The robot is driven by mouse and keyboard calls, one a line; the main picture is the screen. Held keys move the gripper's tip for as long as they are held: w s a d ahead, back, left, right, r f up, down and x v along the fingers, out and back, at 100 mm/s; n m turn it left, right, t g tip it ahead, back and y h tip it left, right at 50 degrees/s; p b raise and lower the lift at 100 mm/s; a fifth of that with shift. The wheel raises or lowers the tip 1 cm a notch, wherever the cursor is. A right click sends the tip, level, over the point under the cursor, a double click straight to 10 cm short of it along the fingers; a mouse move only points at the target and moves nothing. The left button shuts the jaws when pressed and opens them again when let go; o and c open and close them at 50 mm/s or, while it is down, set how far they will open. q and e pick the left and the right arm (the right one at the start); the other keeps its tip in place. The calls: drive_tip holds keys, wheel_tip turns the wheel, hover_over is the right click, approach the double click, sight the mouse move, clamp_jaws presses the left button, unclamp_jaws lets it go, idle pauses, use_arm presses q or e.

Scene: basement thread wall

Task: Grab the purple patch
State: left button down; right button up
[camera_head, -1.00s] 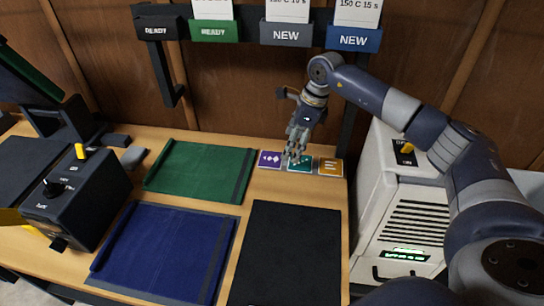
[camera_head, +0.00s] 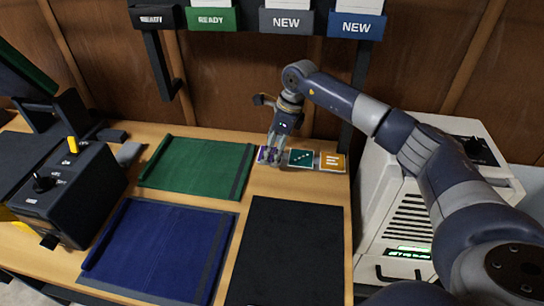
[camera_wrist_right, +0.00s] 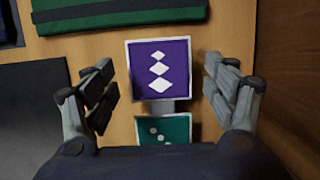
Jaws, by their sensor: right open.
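The purple patch (camera_wrist_right: 160,68), a square with white diamonds and a pale border, lies on the wooden table; it is centred between my right gripper's fingers in the right wrist view. In the head view the purple patch (camera_head: 263,155) is partly hidden by my right gripper (camera_head: 273,157), which points down over it. In the wrist view my right gripper (camera_wrist_right: 161,85) is open and empty, one finger set on each side of the patch. I cannot tell the exact height above it. My left gripper does not show.
A teal patch (camera_head: 302,158) and an orange patch (camera_head: 333,162) lie to the right of the purple one. Green cloth (camera_head: 197,167), blue cloth (camera_head: 160,250) and a black mat (camera_head: 288,250) cover much of the table. A white machine (camera_head: 400,225) stands at right, a dark control box (camera_head: 70,195) at left.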

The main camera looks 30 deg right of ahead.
drive_tip(key=c, duration=0.8)
drive_tip(key=shift+r, duration=0.1)
